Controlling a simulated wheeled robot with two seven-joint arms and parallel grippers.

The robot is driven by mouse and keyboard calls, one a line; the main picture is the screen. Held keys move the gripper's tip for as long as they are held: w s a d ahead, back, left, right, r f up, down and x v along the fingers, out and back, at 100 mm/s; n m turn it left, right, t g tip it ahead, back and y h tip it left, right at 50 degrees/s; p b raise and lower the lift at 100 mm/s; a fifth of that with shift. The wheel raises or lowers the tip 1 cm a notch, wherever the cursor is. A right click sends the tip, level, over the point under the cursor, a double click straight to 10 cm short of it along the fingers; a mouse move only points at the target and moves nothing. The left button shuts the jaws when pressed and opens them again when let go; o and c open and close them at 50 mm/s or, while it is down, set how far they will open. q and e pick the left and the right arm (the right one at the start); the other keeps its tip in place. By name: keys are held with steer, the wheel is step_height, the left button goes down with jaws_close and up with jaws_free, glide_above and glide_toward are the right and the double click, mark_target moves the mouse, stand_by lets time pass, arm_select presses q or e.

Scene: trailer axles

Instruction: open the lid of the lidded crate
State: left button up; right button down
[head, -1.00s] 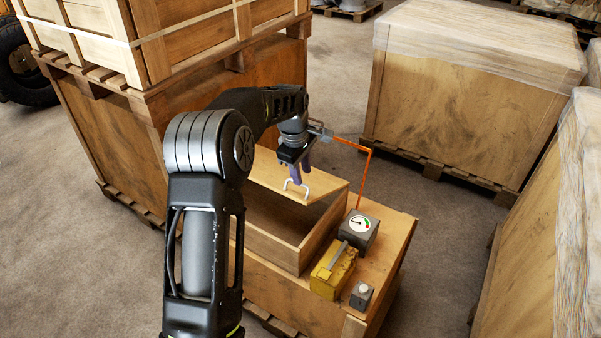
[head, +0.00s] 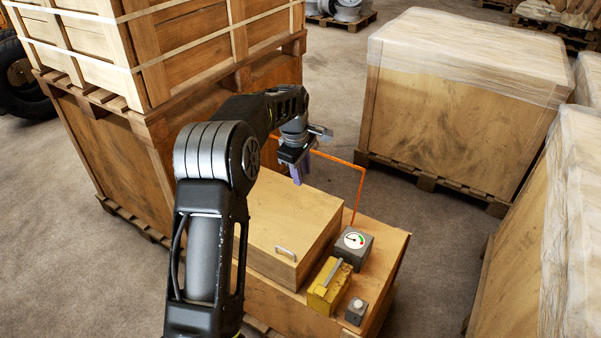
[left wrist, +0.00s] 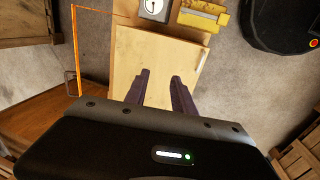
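The lidded crate (head: 290,225) is a light wooden box on a larger wooden case, and its lid (head: 280,212) lies flat and shut. A pale handle (head: 286,251) sits on the lid near its front edge. My left gripper (head: 297,179) hangs above the back part of the lid, apart from the handle. In the left wrist view the two purple fingers (left wrist: 160,78) stand apart with nothing between them, over the plain lid (left wrist: 155,62). My right gripper is not in view.
On the case beside the crate stand a dial gauge box (head: 353,246), a yellow box (head: 329,287) and a small grey box (head: 356,310). A thin orange frame (head: 358,190) rises behind them. Large crates stand left and right.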

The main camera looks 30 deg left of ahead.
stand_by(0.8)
arm_select(q)
steer(key=w+d+f+m+t, duration=0.2)
steer(key=w+d+f+m, duration=0.1)
steer(key=f+m, duration=0.2)
steer(key=s+d+f+m+h, duration=0.1)
steer(key=s+d+f+m, duration=0.2)
steer(key=d+f, duration=0.35)
steer(key=s+d+f+m, duration=0.3)
steer(key=s+d+f, duration=0.15)
steer(key=f, duration=0.35)
steer(key=s+d+f+m+g+h, duration=0.1)
steer(key=s+d+f, duration=0.2)
steer(key=s+d, duration=0.3)
steer(key=s+d+f+m+g+h+b, duration=0.1)
steer(key=s+d+f, duration=0.3)
steer(key=s, duration=1)
steer(key=s+d+f+m+g+h, duration=0.1)
steer(key=s+d+f+m, duration=0.2)
steer(key=s+d, duration=0.6)
steer(key=shift+s+d+f+g+b, duration=0.3)
steer(key=shift+s+f+g, duration=0.1)
steer(key=shift+s+f, duration=0.15)
